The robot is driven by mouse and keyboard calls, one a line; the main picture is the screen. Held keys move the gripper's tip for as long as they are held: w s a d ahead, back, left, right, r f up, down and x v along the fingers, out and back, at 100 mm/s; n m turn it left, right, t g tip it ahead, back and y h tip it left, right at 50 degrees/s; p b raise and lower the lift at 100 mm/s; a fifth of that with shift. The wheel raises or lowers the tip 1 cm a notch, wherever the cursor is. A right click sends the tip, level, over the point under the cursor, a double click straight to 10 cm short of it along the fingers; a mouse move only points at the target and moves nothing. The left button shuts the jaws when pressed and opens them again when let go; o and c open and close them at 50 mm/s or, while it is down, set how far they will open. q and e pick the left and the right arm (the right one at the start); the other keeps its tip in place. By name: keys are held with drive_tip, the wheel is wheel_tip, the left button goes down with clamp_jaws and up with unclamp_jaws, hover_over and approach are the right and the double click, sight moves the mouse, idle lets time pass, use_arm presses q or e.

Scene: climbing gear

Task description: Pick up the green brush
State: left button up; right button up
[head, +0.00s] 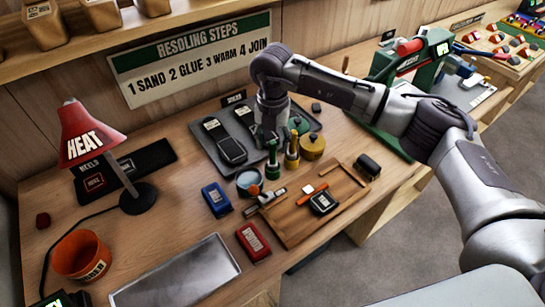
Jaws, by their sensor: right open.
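The green brush (272,160) appears as a slim green upright thing near the middle of the workbench, just below my gripper in the picture. Its lower end is hard to make out among the small items around it. My right gripper (267,134) points down just behind and above it, over the edge of the dark tray. Its jaws are open, and I see nothing held between them. The fingertips are small and partly lost against the tray, so I cannot tell whether they touch the brush. My left gripper is not in view.
A yellow upright thing (292,152) and a brass round container (312,147) stand close on the right. A blue-rimmed tin (249,181) is in front. The dark tray (205,150) holds shoe soles. A red lamp (88,135) stands left; a metal tray (180,277) lies in front.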

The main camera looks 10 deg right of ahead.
sight(273, 150)
wheel_tip(273, 150, down, 2)
drive_tip(key=shift+s+f+p, duration=0.15)
drive_tip(key=shift+p, duration=0.15)
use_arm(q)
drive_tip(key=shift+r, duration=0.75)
use_arm(e)
drive_tip(key=shift+f, duration=0.45)
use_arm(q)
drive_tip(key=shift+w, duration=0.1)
use_arm(e)
drive_tip(key=shift+c, duration=0.4)
clamp_jaws()
drive_tip(key=shift+r, duration=0.1)
wheel_tip(273, 150, up, 9)
drive_tip(key=b, duration=0.3)
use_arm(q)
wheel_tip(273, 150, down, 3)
use_arm(e)
drive_tip(key=shift+r, duration=0.45)
